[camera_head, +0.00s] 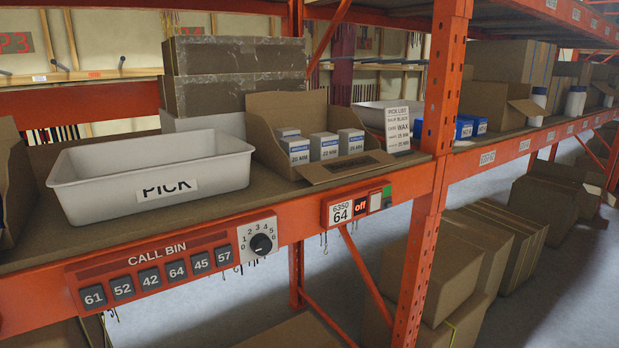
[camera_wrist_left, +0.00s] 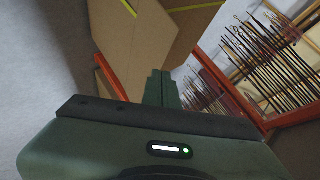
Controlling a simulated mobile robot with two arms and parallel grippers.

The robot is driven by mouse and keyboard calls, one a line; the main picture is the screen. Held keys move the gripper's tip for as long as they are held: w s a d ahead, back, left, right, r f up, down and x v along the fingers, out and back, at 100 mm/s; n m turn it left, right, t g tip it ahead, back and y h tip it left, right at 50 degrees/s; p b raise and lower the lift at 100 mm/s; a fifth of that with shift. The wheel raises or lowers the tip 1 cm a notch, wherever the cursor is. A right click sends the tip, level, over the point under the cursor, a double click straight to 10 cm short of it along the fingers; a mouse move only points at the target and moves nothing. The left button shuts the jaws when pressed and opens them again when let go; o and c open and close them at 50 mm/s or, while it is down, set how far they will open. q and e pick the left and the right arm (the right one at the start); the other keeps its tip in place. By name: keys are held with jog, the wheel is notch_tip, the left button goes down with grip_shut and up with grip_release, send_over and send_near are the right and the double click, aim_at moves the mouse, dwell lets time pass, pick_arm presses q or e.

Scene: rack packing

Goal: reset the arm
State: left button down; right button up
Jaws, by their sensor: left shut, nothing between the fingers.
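My left gripper (camera_wrist_left: 162,90) shows in the left wrist view. Its two green fingers are together with nothing between them. It points towards cardboard boxes (camera_wrist_left: 140,40) and an orange rack frame (camera_wrist_left: 222,80), apart from them as far as I can see. Neither arm nor gripper shows in the head view. My right gripper is not in view.
An orange rack holds a white PICK bin (camera_head: 150,175), an open carton (camera_head: 322,140) with small white boxes, and a call-bin panel (camera_head: 150,275). An orange upright (camera_head: 425,190) stands right of centre. Cardboard boxes (camera_head: 440,265) sit below. Grey floor (camera_head: 560,285) is clear at right.

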pick_arm(q)
jog(key=s+a+f+n+g+y, duration=0.1)
jog(key=s+a+f+n+g, duration=0.15)
jog(key=s+f, duration=0.7)
jog(key=s+a+f+n+g, duration=0.2)
jog(key=s+f+n+g, duration=0.1)
jog(key=s+f, duration=0.65)
jog(key=s+a+f+n+g, duration=0.2)
jog(key=s+f, duration=0.1)
jog(key=s, duration=0.5)
jog(key=s+a+f+n+g+b, duration=0.1)
jog(key=s+a+f+n+g, duration=0.1)
jog(key=s, duration=0.7)
jog(key=shift+s+f+y, duration=0.25)
jog(key=shift+f+y, duration=0.05)
jog(key=shift+f, duration=0.45)
jog(key=shift+n, duration=0.25)
